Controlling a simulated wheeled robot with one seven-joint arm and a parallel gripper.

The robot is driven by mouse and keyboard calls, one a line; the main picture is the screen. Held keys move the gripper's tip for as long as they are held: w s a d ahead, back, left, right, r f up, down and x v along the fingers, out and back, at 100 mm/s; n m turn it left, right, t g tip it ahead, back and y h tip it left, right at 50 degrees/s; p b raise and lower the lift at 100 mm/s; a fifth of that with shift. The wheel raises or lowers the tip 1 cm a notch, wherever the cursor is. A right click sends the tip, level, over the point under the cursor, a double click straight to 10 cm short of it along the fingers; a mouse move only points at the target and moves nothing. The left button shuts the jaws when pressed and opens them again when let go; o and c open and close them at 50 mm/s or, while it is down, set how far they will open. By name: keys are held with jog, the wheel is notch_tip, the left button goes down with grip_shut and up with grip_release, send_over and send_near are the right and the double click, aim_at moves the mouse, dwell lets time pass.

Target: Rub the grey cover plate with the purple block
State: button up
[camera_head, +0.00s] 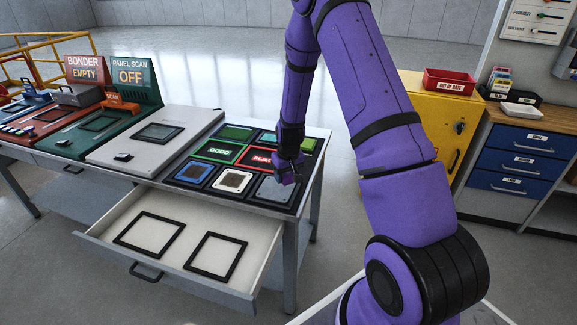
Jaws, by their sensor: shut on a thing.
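My gripper (287,172) is at the right end of the table, over the front right of the black tray. It is shut on the purple block (285,178), which is small and partly hidden by the fingers. The grey cover plate (272,194) lies in the tray's front right square, with small dots at its corners. The block is at the plate's far edge in the picture; I cannot tell whether they touch.
The black tray (211,189) also holds a blue-framed panel (193,173), a white-framed panel (232,180), and green GOOD (219,151) and red REJECT (258,159) squares. An open drawer (108,252) with two black frames juts out below. A yellow cabinet (440,115) stands right.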

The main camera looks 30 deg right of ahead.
jog(key=shift+r, duration=1.7)
